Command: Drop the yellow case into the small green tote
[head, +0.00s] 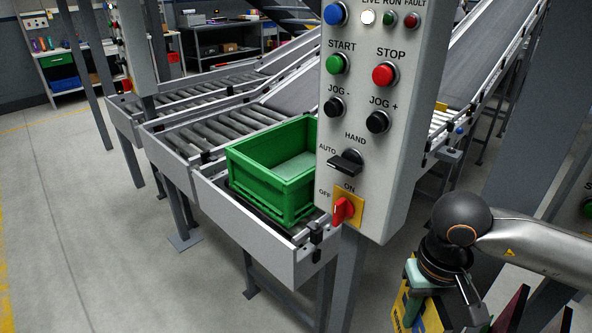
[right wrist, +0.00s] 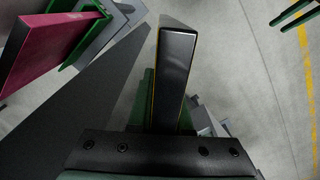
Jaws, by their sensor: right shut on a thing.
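The small green tote (head: 240,172) stands open on the roller conveyor in the head view, partly hidden by the control panel. Its visible inside looks empty. My right gripper (head: 438,296) is low at the right of the head view, shut on the yellow case (head: 403,312), whose lower part is cut off by the frame. The gripper is to the right of the tote and well apart from it. In the right wrist view a dark slab with a thin yellow edge (right wrist: 172,75) juts out from the gripper; I cannot tell how much of it is the case. My left gripper is not in view.
A grey control panel (head: 370,215) with buttons and a red switch stands between the tote and my right gripper. Dark red flat things (head: 511,308) are right of the gripper; one also shows in the right wrist view (right wrist: 45,55). Floor on the left is clear.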

